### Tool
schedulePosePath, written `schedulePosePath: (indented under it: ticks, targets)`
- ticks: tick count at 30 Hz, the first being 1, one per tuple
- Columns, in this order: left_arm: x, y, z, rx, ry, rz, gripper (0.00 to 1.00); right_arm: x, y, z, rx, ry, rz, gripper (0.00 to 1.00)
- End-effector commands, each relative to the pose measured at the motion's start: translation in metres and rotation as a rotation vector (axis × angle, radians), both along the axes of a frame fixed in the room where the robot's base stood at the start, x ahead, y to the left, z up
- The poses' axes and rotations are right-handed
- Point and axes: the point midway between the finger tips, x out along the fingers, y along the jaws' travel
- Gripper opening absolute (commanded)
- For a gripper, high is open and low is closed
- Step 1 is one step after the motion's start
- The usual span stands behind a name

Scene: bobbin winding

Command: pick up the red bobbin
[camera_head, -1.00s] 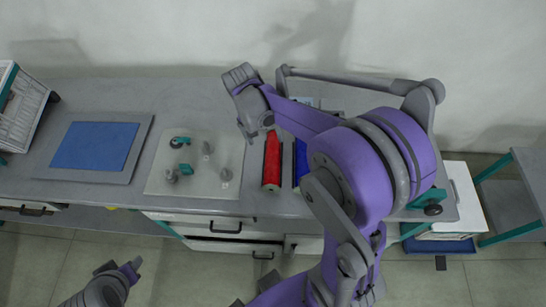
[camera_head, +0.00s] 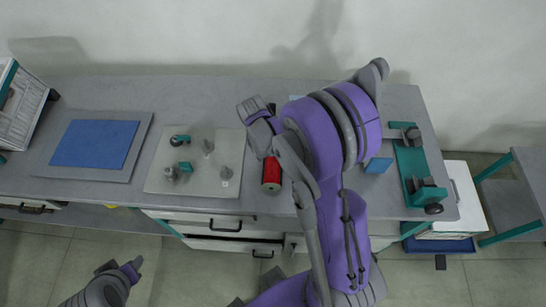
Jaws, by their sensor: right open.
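The red bobbin (camera_head: 271,174) lies on the grey bench, right of the pale plate, with its long axis pointing away from me. Its far part is hidden behind my right gripper and arm. My right gripper (camera_head: 247,106) is open and empty, over the bench at the far end of the bobbin. I cannot tell whether it touches the bobbin. My left arm's end (camera_head: 105,287) is low at the left, in front of the bench, and its jaw state is unclear.
A pale plate (camera_head: 226,150) with pegs and teal parts is left of the bobbin. A blue mat (camera_head: 96,144) is farther left. A teal fixture (camera_head: 410,172) stands at the bench's right end. A white crate (camera_head: 20,110) is at the far left.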

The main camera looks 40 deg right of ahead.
Motion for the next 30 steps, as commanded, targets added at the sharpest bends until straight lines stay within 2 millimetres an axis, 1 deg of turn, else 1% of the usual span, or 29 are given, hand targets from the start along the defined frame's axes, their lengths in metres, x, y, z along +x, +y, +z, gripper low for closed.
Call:
schedulePosePath:
  ticks: [5,6,8,9,11,12,14,15,17,18,22,30]
  targets:
    - [0.0,0.0,0.0001,0.0,0.0,0.0,0.45,-0.0001,-0.0001,-0.0002,0.0,0.0,0.0,1.0]
    - [0.0,0.0,0.0001,0.0,0.0,0.0,0.45,-0.0001,-0.0001,-0.0001,0.0,0.0,0.0,0.96]
    - [0.0,0.0,0.0001,0.0,0.0,0.0,0.45,-0.0001,-0.0001,0.0,0.0,0.0,0.0,0.86]
    - [0.0,0.0,0.0001,0.0,0.0,0.0,0.45,0.0,-0.0001,0.0,0.0,0.0,0.0,0.78]
    - [0.0,0.0,0.0001,0.0,0.0,0.0,0.45,-0.0001,-0.0001,0.0,0.0,0.0,0.0,0.68]
    - [0.0,0.0,0.0001,0.0,0.0,0.0,0.45,0.0,-0.0001,0.0001,0.0,0.0,0.0,0.6]
    - [0.0,0.0,0.0001,0.0,0.0,0.0,0.45,0.0,-0.0001,0.0001,0.0,0.0,0.0,0.5]
    - [0.0,0.0,0.0001,0.0,0.0,0.0,0.45,0.0,-0.0001,0.0001,0.0,0.0,0.0,0.42]
    - [0.0,0.0,0.0001,0.0,0.0,0.0,0.45,0.0,-0.0001,0.0001,0.0,0.0,0.0,0.32]
    - [0.0,0.0,0.0001,0.0,0.0,0.0,0.45,0.0,-0.0001,0.0001,0.0,0.0,0.0,0.24]
    - [0.0,0.0,0.0001,0.0,0.0,0.0,0.45,0.0,0.0,0.0002,0.0,0.0,0.0,0.01]
    - [0.0001,0.0,0.0003,0.0,0.0,0.0,0.45,-0.0001,-0.0001,0.0018,0.0,0.0,0.0,0.0]
